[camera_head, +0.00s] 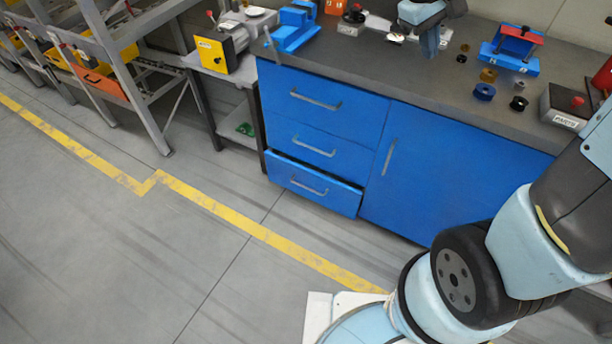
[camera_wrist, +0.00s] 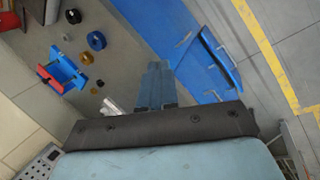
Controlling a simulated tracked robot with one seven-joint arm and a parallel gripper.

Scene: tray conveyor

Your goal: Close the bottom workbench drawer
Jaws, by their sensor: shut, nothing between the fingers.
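The blue workbench (camera_head: 430,165) has a column of drawers at its left end. The bottom drawer (camera_head: 310,192) sticks out from the front, with a dark gap along its top edge; its grey bar handle (camera_head: 309,185) faces out. The two drawers above it look flush. In the wrist view the bottom drawer (camera_wrist: 217,57) juts from the blue front to the upper right of the fingers. My gripper (camera_head: 430,46) is over the worktop, behind and to the right of the drawer and apart from it. In the wrist view my gripper (camera_wrist: 156,68) is shut and empty.
The worktop (camera_head: 400,80) holds a blue vise (camera_head: 295,28), a blue-and-red fixture (camera_head: 512,48) and several small round parts. A side table with a yellow-fronted machine (camera_head: 215,52) stands left of the workbench. The floor (camera_head: 225,200) before the drawers is clear, with a yellow line.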

